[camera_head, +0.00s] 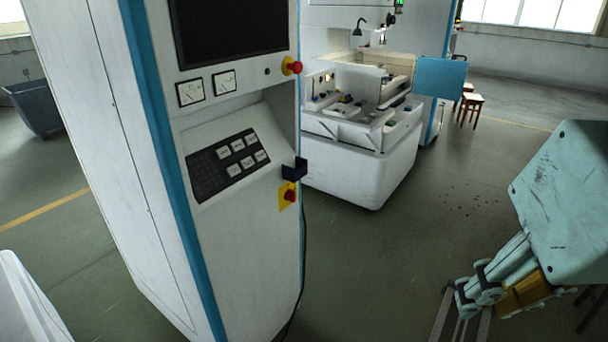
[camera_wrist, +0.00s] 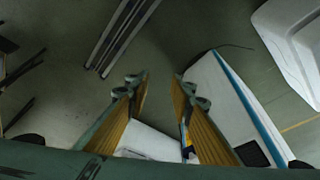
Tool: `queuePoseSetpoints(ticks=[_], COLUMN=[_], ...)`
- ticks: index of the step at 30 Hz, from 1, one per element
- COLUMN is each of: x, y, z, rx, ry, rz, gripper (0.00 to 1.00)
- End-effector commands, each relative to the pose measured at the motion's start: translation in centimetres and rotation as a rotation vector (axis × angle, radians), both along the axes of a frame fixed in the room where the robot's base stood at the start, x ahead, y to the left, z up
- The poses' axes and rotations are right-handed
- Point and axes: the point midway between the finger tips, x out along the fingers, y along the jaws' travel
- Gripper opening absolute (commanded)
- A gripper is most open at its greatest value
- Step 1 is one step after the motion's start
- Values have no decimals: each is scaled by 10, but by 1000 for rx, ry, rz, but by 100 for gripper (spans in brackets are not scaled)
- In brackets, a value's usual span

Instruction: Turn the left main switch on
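My gripper (camera_head: 472,290) is low at the right in the head view, well apart from the switch, over the floor. In the wrist view, my gripper (camera_wrist: 160,86) has its two orange-padded fingers spread with nothing between them. A small yellow and blue patch (camera_wrist: 187,140) shows beside the right finger there; I cannot tell if it is the switch.
A red mushroom button (camera_head: 293,66) sits higher on the cabinet, near a dark screen (camera_head: 230,28). A keypad panel (camera_head: 228,165) slopes out below. A white machine with an open work area (camera_head: 350,165) stands behind.

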Motion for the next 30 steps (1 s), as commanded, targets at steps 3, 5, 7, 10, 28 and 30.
queuePoseSetpoints(ticks=[3,5,7,10,28,30], x=[3,5,7,12,53,59], y=[4,8,13,21,86,94], z=[-2,-3,-6,-9,-28,-30], rx=[18,31,50,84,330,359], ry=[17,31,50,83,311,336], rz=[-8,-15,-25,-42,-174,-190], gripper=[21,21,21,21,21,21])
